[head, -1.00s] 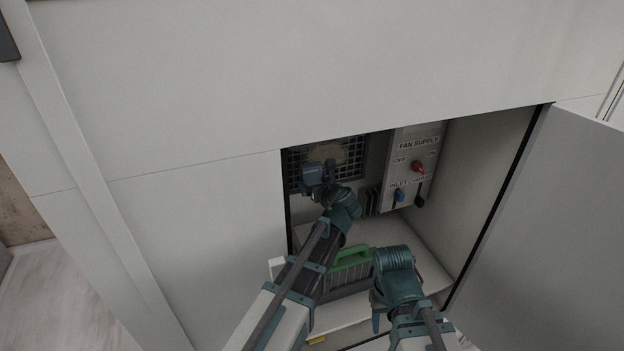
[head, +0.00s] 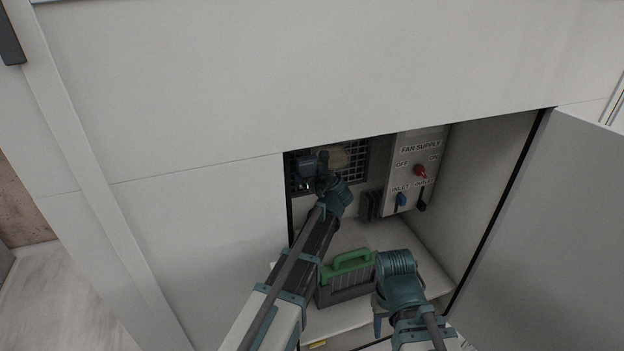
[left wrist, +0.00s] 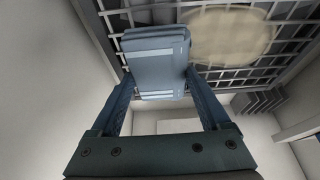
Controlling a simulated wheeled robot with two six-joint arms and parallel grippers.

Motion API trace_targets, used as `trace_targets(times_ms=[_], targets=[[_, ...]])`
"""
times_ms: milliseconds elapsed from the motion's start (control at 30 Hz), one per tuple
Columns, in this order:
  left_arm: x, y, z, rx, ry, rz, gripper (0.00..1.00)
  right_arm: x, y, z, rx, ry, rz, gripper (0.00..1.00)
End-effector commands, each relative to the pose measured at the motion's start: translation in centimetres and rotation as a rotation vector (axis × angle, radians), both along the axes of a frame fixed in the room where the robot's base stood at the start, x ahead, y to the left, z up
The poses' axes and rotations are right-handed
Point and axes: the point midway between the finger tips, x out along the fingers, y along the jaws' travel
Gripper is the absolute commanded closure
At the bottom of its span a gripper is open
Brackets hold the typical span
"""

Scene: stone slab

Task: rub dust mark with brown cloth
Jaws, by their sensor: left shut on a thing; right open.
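My left gripper (left wrist: 160,85) is shut on a folded blue cloth with pale stripes (left wrist: 152,58); no brown cloth shows. The cloth also shows in the head view (head: 306,168), inside the open cabinet. A tan dust mark (left wrist: 238,35) lies on the dark grille, just right of the cloth in the left wrist view. In the head view the dust mark (head: 345,158) is partly hidden by my left gripper. I cannot tell whether the cloth touches the grille. My right gripper (head: 379,326) is low at the cabinet front, open, its fingers mostly hidden.
The grille (left wrist: 285,12) is at the cabinet back. A fan supply panel (head: 418,170) with red and blue switches is to its right. A green-handled grey box (head: 345,285) stands on the cabinet floor, between my arms. The open door (head: 550,230) is on the right.

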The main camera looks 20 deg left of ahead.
Motion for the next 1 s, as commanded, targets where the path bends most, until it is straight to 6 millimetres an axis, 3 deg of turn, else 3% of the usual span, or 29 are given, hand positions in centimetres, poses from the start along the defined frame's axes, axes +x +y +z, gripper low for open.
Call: trace_targets(times_ms=[1000], targets=[[0.69, 0.47, 0.0, 0.0, 0.0, 0.0, 0.64, 0.0, 0.0, 0.0, 0.0, 0.0, 0.0, 0.5]])
